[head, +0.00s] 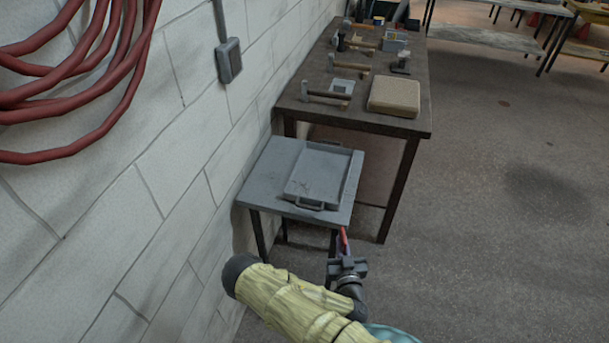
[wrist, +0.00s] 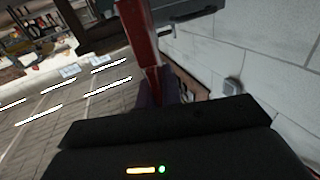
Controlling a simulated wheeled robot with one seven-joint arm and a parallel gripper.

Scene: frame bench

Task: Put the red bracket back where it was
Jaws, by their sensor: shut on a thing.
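My gripper (head: 346,256) is in the lower middle of the head view, just in front of the small grey table's near right corner. It is shut on the red bracket (head: 344,239), of which a short upright red strip shows above the jaws. In the wrist view the red bracket (wrist: 147,45) rises from the gripper (wrist: 157,90) toward the top edge. Its lower end is hidden between the dark fingers.
A grey tray (head: 320,172) with handles lies on the small grey table (head: 262,180) by the wall. Behind it a dark workbench (head: 345,112) holds several hammers and a tan box (head: 395,95). A red hose (head: 70,80) hangs at the left. The floor at right is clear.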

